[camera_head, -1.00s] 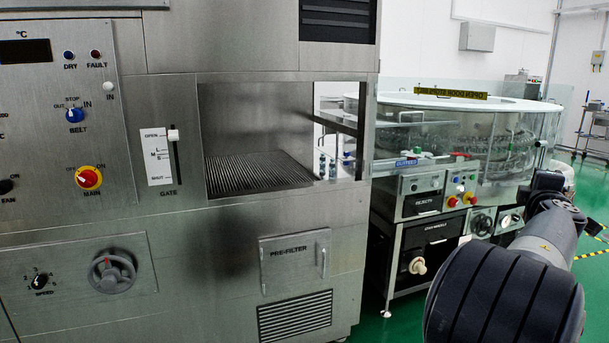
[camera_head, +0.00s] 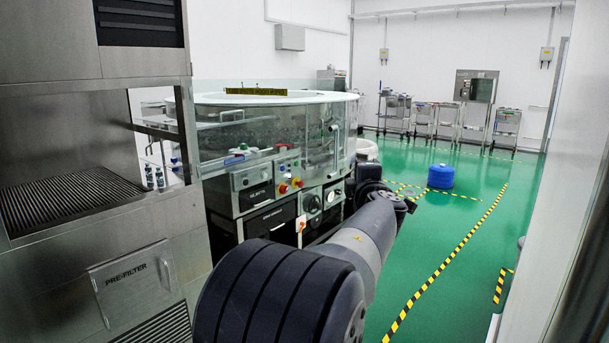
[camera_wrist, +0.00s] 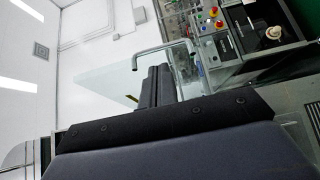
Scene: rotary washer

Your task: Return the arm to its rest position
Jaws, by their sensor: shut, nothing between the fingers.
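My arm (camera_head: 355,240) reaches from the bottom middle of the head view up toward the right of the washer, with its far end folded near the machine's right side. In the wrist view my gripper (camera_wrist: 157,84) shows as dark fingers close together with nothing between them. In the head view the fingers cannot be made out. The rotary washer (camera_head: 275,125), with a clear guard and a control panel, stands behind the arm. In the wrist view that control panel (camera_wrist: 212,22) shows tilted at the upper right.
A steel machine (camera_head: 105,240) with a pre-filter door fills the left. Green floor (camera_head: 440,230) with yellow-black tape (camera_head: 450,255) lies open at right. A blue drum (camera_head: 440,176) and several steel carts (camera_head: 508,125) stand farther back. A pale wall edge (camera_head: 560,200) is at far right.

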